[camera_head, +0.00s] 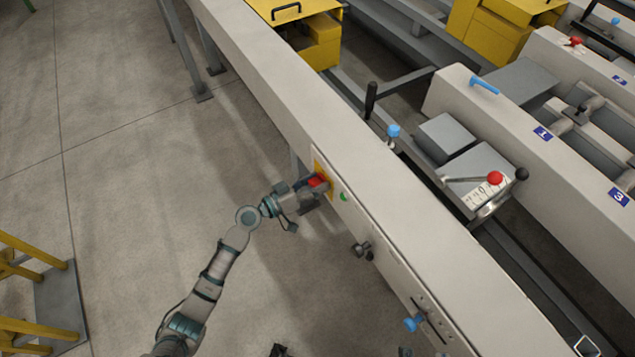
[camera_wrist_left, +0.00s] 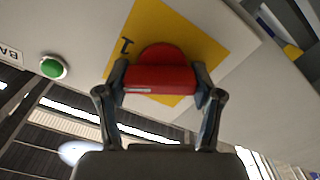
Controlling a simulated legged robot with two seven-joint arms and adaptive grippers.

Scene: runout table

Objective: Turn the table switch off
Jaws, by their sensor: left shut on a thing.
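The table switch is a red handle (camera_wrist_left: 160,79) on a yellow plate (camera_wrist_left: 205,47), fixed to the side of the long pale table (camera_head: 272,72). In the head view the red switch (camera_head: 318,181) is partly covered by my left gripper (camera_head: 312,186). In the left wrist view my left gripper (camera_wrist_left: 160,85) has one finger on each end of the red handle and is shut on it. A dark mark shows on the yellow plate left of the handle. My right gripper does not show clearly enough to identify.
A green button (camera_wrist_left: 54,67) sits on the panel beside the yellow plate. A dark knob (camera_head: 362,250) and a blue handle (camera_head: 413,323) stick out further along the table side. A yellow frame (camera_head: 35,290) stands at the left. The floor between is clear.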

